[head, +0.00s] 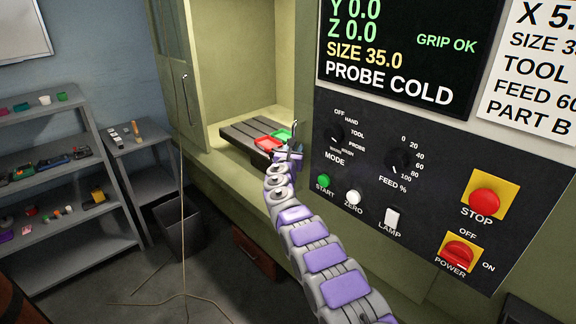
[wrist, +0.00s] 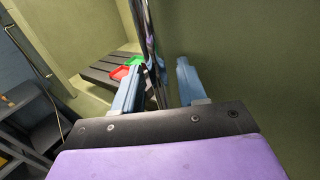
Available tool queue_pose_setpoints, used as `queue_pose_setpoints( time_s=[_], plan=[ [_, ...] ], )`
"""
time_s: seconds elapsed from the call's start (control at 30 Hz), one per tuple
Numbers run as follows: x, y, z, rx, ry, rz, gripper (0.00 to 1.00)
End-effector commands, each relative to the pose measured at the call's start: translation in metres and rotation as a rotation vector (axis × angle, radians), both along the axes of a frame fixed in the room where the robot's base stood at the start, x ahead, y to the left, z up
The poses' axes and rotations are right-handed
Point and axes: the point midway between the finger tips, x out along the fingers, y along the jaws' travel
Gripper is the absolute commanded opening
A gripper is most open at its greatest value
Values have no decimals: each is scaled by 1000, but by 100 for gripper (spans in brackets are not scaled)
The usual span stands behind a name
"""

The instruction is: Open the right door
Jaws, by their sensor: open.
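The machine's right door is seen as a green panel (wrist: 245,60) on the right of the wrist view, mostly hidden behind the control console in the head view. A shiny upright handle bar (wrist: 146,28) stands in front of this panel. My gripper (head: 290,146) is at the right edge of the machine's opening, beside the console. In the wrist view my gripper (wrist: 160,68) is open, with one blue finger on each side of the bar. Whether either finger touches the bar cannot be told. The left door (head: 175,50) stands at the left of the opening.
The console (head: 440,150) with buttons and knobs is close to the right of my arm. Inside the machine, a red tray (head: 268,142) and a green tray (head: 283,134) sit on a slotted table (head: 240,132). A thin tripod stand (head: 182,230), a bin (head: 182,235) and shelves (head: 50,135) are left.

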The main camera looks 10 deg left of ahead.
Motion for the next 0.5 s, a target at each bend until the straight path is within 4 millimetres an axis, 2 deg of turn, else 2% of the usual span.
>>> queue_pose_setpoints(
  time_s=[0.5],
  plan=[
    [-44, 0, 1, -5, -2, -1, 41]
  ],
)
